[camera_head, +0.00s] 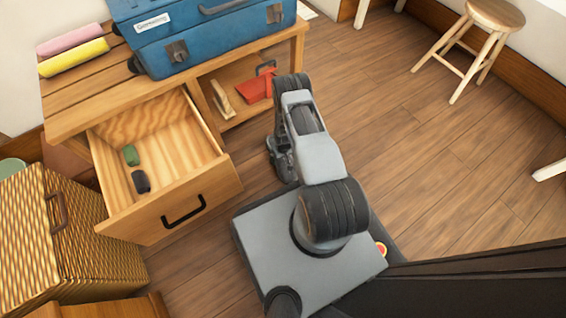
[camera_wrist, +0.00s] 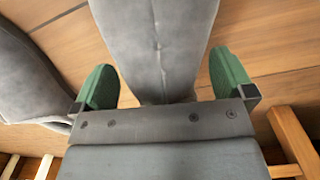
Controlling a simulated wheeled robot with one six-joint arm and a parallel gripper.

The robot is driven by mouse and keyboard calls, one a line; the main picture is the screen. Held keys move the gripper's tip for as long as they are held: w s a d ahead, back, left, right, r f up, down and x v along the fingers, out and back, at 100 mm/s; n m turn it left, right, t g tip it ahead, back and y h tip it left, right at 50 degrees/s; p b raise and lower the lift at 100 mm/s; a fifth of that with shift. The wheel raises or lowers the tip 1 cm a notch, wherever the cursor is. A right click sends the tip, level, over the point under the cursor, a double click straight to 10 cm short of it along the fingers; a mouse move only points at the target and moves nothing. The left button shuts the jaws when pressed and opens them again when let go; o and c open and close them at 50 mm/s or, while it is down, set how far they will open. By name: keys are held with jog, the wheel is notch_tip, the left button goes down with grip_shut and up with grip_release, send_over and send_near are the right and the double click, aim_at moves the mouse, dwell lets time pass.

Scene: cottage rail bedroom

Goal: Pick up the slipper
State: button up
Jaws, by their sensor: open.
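A grey, padded slipper (camera_wrist: 155,45) lies on the wooden floor in the wrist view, running from the top edge down to my gripper. My gripper (camera_wrist: 160,78) is open, with one green fingertip on each side of the slipper and gaps to it. A second grey slipper (camera_wrist: 30,75) lies at the left, partly out of frame and partly behind the left finger. In the head view my gripper (camera_head: 282,160) is low near the floor in front of the bench, mostly hidden by my arm. I cannot make out the slippers there.
A wooden bench (camera_head: 75,97) has its drawer (camera_head: 190,190) pulled out, left of my arm. A blue case (camera_head: 215,45) stands on top; a red dustpan (camera_head: 255,90) lies on the lower shelf. A wicker basket (camera_head: 70,245) stands front left.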

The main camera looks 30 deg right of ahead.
jog(key=shift+f, duration=0.75)
jog(key=c, duration=0.7)
jog(key=shift+o, duration=0.2)
jog(key=shift+r, duration=0.1)
